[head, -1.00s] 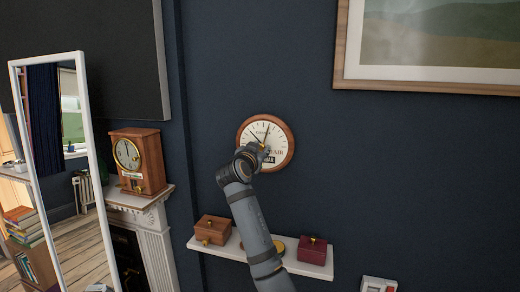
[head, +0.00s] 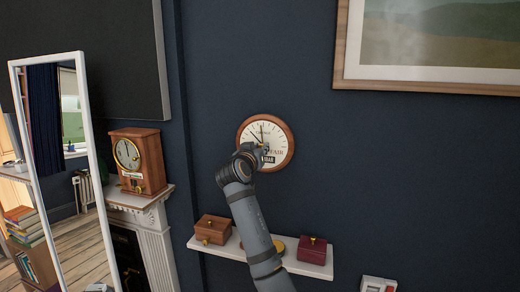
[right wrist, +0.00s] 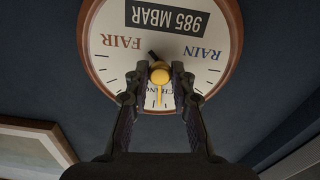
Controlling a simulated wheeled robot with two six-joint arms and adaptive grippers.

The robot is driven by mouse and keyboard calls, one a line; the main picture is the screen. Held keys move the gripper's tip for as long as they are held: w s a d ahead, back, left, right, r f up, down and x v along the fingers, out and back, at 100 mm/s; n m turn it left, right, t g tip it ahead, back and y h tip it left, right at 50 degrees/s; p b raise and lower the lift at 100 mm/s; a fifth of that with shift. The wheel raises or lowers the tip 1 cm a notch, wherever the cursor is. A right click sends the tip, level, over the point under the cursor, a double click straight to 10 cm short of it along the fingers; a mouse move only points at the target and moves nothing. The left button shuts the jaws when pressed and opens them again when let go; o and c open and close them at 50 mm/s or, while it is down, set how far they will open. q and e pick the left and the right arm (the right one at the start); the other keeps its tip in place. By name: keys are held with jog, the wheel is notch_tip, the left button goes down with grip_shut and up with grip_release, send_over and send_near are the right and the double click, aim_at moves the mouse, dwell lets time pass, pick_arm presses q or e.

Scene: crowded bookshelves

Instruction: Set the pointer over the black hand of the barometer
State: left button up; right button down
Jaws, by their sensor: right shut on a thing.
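The barometer (head: 278,136) hangs on the dark wall, a white dial in a round wooden rim. In the right wrist view the barometer (right wrist: 118,60) appears upside down. My right gripper (right wrist: 160,74) is shut on the brass centre knob (right wrist: 160,77). The thin brass pointer (right wrist: 159,98) runs from the knob towards the word CHANGE. The black hand (head: 257,135) points to the upper left of the dial in the head view, left of the pointer and apart from it. In the wrist view only its short tail shows; the rest is hidden behind a finger. My left gripper is not in view.
A white shelf (head: 318,271) below the barometer holds a brown box (head: 213,229) and a dark red box (head: 312,249). A wooden clock (head: 138,161) stands on the mantel at left, beside a mirror (head: 62,180). A framed picture (head: 430,45) hangs upper right.

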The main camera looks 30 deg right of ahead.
jog(key=shift+n+p, duration=1.2)
jog(key=shift+n, duration=2.5)
jog(key=c, duration=1.1)
grip_release()
jog(key=shift+a, duration=0.1)
jog(key=shift+c, duration=0.2)
jog(key=v, duration=0.7)
jog(key=shift+a, duration=0.2)
jog(key=shift+s+d, duration=0.1)
